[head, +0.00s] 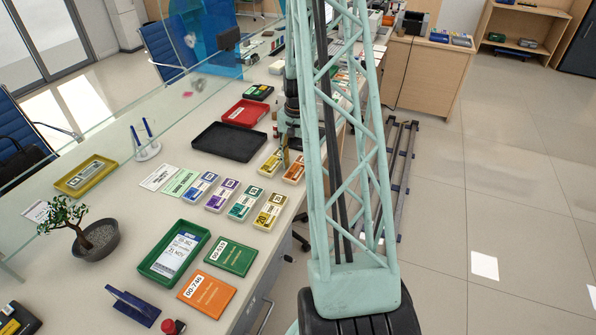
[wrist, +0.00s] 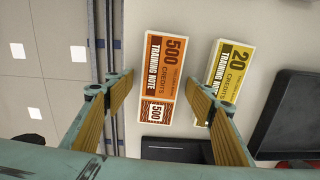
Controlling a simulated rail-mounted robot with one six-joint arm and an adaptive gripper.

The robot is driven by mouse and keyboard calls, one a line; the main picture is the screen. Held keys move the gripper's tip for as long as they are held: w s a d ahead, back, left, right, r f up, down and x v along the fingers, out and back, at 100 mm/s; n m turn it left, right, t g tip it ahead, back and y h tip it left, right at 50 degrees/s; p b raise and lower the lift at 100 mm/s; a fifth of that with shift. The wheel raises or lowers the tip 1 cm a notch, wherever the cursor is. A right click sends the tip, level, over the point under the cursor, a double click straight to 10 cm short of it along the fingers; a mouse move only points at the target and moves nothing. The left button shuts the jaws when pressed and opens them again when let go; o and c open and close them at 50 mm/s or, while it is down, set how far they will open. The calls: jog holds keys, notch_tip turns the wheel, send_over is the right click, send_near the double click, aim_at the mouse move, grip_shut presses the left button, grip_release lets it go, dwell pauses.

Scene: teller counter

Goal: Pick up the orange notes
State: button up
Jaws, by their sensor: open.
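The orange notes (wrist: 165,50), marked 500 credits, lie flat on the counter and sit between my open fingers in the wrist view. My gripper (wrist: 160,85) is open and empty, with one finger to each side of the notes. In the head view the orange notes (head: 295,172) lie near the counter's right edge, just below my gripper (head: 286,155). Whether the fingertips touch the counter cannot be told.
A yellow 20-credit bundle (wrist: 232,70) lies close to the right of the orange notes. A black tray (head: 231,155) is farther left on the counter. Blue notes (head: 199,187), purple notes (head: 221,196), teal notes (head: 245,203) and yellow notes (head: 270,212) form a row.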

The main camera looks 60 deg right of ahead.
jog(key=shift+c, duration=0.9)
jog(key=c, duration=0.8)
jog(key=shift+r, duration=0.15)
jog(key=shift+r, duration=0.85)
jog(key=shift+r+p, duration=0.5)
jog(key=shift+r, duration=0.45)
jog(key=s+d, duration=0.2)
jog(key=s, duration=0.5)
jog(key=s+d+r+p, duration=0.1)
jog(key=s+d, duration=0.2)
jog(key=s, duration=0.5)
jog(key=shift+s+r, duration=0.1)
